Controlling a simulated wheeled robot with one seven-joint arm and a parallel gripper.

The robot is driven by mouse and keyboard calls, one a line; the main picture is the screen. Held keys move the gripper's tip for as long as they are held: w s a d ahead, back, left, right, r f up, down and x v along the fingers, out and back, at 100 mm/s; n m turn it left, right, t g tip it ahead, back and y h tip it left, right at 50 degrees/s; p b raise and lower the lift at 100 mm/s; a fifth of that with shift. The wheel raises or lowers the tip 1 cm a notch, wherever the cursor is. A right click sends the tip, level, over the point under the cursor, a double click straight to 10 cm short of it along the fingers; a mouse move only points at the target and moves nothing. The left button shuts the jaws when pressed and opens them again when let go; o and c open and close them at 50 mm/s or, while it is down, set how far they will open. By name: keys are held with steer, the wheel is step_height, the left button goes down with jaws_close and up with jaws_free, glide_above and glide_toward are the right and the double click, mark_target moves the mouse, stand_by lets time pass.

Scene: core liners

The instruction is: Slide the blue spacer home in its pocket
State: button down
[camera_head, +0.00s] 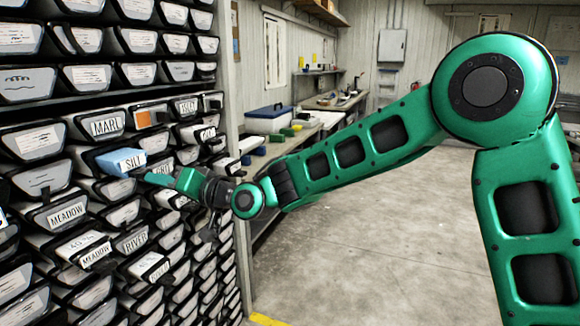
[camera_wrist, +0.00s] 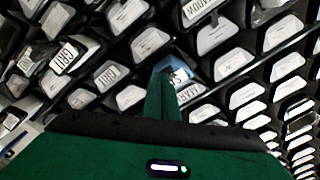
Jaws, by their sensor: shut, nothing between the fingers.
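The blue spacer (camera_head: 113,158) has a white front label that reads like "SILL". It sits in a pocket of the rack and its blue top shows, standing out past the fronts around it. My gripper (camera_head: 150,178) is shut and empty, its tip just right of the spacer's label end. Whether it touches the spacer I cannot tell. In the wrist view the shut fingers (camera_wrist: 164,80) point at the spacer (camera_wrist: 177,69) and cover part of its front. The inside of its pocket is hidden.
The rack (camera_head: 230,100) is packed with black-framed, white-labelled liners, such as MARL (camera_head: 105,126) and MEADOW (camera_head: 67,214), several of them sticking out. A bench with a blue-lidded box (camera_head: 268,118) stands behind my arm. The floor (camera_head: 370,250) to the right is clear.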

steer(key=shift+v, duration=2)
